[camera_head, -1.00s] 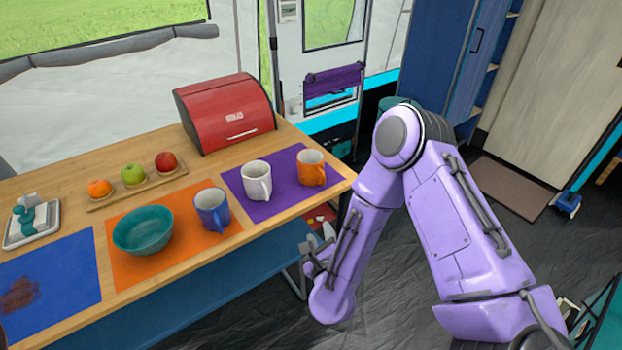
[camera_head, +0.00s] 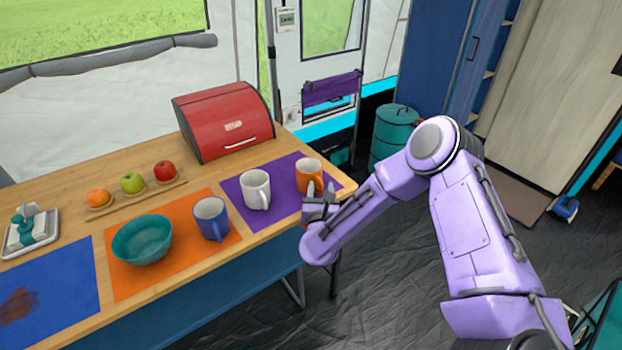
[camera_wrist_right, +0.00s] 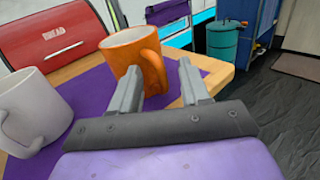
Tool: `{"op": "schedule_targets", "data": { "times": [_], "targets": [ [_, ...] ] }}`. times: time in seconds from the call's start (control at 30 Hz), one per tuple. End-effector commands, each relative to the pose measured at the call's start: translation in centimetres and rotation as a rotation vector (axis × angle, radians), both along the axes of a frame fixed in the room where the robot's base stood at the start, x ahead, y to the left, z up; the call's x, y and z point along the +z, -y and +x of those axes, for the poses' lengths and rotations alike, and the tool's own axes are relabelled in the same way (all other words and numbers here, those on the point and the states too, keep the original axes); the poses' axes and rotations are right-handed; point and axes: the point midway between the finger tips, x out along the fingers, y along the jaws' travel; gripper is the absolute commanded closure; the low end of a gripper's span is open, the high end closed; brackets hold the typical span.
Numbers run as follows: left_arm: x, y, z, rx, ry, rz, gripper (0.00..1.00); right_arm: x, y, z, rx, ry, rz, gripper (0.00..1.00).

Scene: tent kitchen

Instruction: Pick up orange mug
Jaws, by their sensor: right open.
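The orange mug (camera_head: 309,174) stands upright on the purple mat (camera_head: 284,213) near the table's right end. In the right wrist view the mug (camera_wrist_right: 128,58) is just beyond the fingertips, its handle turned toward the gap between them. My right gripper (camera_head: 320,188) is open and empty at the table's front edge, close in front of the mug. In the right wrist view its two fingers (camera_wrist_right: 160,80) are apart; the left finger overlaps the mug's lower body. Whether they touch cannot be told. My left gripper is not in view.
A white mug (camera_head: 256,190) stands left of the orange mug on the same mat. A blue mug (camera_head: 211,218) and a teal bowl (camera_head: 142,240) sit on the orange mat. A red bread box (camera_head: 223,121) stands behind. Free floor lies right of the table.

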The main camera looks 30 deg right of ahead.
Motion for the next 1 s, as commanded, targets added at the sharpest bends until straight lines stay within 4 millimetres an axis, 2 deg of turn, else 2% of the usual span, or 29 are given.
{"op": "schedule_targets", "data": {
  "times": [0.07,0.1,0.23,0.7,0.87,1.0],
  "targets": [
    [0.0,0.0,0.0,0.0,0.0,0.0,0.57,0.0,0.0,0.0,0.0,0.0,0.0,0.54],
    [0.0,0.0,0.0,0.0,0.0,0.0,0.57,0.0,0.0,0.0,0.001,0.0,0.0,0.57],
    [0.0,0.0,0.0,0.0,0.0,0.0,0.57,0.0,-0.1,0.0,0.001,0.0,0.0,1.0],
    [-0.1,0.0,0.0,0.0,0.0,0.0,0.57,0.2,-0.1,0.0,0.001,0.002,0.0,1.0],
    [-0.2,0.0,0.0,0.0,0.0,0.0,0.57,1.1,0.0,0.0,0.0,0.003,0.001,1.0],
    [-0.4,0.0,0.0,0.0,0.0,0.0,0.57,2.5,-0.1,0.1,0.001,0.005,0.002,1.0]
  ]
}}
